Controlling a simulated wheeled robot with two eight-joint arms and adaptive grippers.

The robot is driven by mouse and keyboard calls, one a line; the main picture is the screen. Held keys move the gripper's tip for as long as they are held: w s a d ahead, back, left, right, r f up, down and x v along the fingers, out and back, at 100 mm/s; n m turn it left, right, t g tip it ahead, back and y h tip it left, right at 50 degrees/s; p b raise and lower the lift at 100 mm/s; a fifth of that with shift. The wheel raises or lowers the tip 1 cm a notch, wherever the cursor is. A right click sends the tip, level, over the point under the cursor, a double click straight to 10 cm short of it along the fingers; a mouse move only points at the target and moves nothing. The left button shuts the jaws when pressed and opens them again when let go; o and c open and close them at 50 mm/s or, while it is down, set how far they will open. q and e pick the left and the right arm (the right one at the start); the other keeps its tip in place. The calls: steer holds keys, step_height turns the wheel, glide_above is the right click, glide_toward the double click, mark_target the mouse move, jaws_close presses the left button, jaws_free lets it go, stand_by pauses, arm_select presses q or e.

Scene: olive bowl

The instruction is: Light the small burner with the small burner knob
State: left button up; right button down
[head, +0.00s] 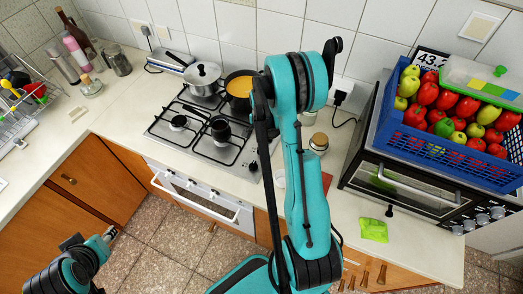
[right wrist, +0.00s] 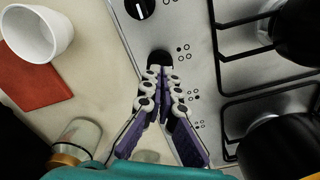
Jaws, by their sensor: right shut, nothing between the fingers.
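The steel gas hob (head: 160,133) is on the counter. A bare burner (head: 178,122) shows at its front left, and no flame is visible. A black knob (head: 254,166) is at the hob's right edge. In the right wrist view, one knob with a white mark (right wrist: 140,8) is at the top, and another dark knob (right wrist: 160,58) is partly hidden at my right gripper's fingertips (right wrist: 160,72). That gripper is shut and empty; contact is unclear. I cannot tell which knob serves the small burner. My left gripper (head: 108,235) is low at the left, away from the hob.
A steel pot (head: 203,77), a pan with yellow contents (head: 239,86) and a dark moka pot (head: 220,129) stand on the hob. A white cup (right wrist: 36,32), a red cloth (right wrist: 38,88) and a glass jar (right wrist: 82,133) are beside it. A blue crate (head: 420,145) tops the oven.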

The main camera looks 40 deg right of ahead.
steer(key=shift+f+b, duration=0.85)
steer(key=shift+b, duration=0.05)
steer(key=shift+r, duration=0.15)
stand_by(0.7)
steer(key=shift+r+p, duration=1.95)
steer(key=shift+r, duration=1.45)
steer(key=shift+a+b, duration=0.2)
steer(key=shift+b, duration=0.1)
steer(key=s+a+r+n+t+b, duration=0.1)
steer(key=a+r+n+t+b, duration=0.1)
steer(key=a+n+b, duration=0.35)
steer(key=s+a+r+n+t+b, duration=0.1)
steer(key=s+a+r+n+b, duration=0.1)
steer(key=a+r+n+b, duration=0.25)
steer(key=s+a+f+n+t+b, duration=0.4)
steer(key=s+a+f+n+b, duration=0.2)
steer(key=a, duration=0.5)
steer(key=s+n+b, duration=0.2)
steer(key=b, duration=0.1)
steer(key=shift+s+n+b, duration=0.2)
steer(key=shift+n+b, duration=0.1)
steer(key=shift+b, duration=0.05)
